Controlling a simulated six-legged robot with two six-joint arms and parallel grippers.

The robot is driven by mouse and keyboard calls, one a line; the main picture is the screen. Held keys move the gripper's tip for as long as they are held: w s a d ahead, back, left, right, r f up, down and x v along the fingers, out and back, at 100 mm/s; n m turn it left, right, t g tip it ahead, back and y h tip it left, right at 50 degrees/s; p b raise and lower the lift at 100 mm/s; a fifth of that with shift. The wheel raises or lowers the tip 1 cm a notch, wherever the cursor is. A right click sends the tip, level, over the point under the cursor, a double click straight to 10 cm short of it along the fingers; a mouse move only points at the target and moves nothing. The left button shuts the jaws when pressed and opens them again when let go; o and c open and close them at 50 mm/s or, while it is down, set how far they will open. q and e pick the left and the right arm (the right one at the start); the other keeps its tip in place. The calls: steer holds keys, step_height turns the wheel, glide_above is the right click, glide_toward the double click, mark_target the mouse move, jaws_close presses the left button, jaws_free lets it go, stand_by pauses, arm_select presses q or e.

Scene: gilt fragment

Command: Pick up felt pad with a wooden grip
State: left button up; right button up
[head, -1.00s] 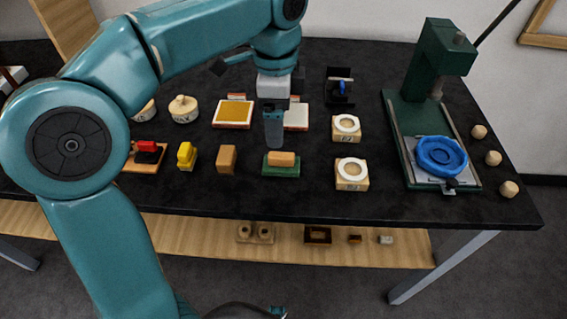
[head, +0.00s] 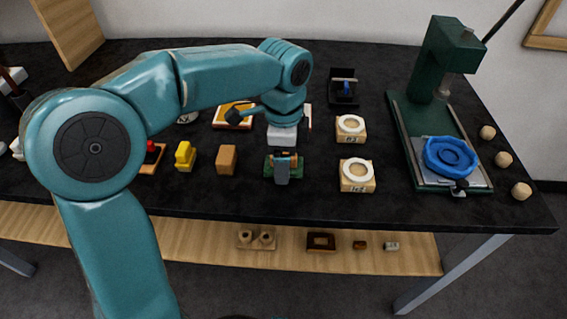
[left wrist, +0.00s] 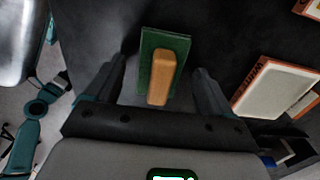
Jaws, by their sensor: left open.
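The felt pad (head: 268,171) is a flat green rectangle lying on the black table, partly hidden by my gripper in the head view. In the left wrist view, the green pad (left wrist: 148,50) shows with its wooden grip (left wrist: 162,78), a rounded tan block, on top. My left gripper (head: 283,172) points down over the pad. In the left wrist view, its fingers (left wrist: 158,72) are open on either side of the grip, with a gap on both sides and nothing held. My right gripper is not in view.
A wooden block (head: 227,160) and a yellow-handled piece (head: 185,155) stand left of the pad. Two wooden blocks with white rings, one nearer (head: 357,186) and one farther (head: 350,137), stand right. A green press (head: 420,130) holds a blue disc (head: 450,156).

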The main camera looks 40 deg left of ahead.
arm_select(q)
steer(key=c, duration=1.2)
steer(key=shift+o, duration=0.2)
steer(key=shift+r, duration=0.1)
step_height(320, 180, up, 20)
steer(key=p, duration=0.6)
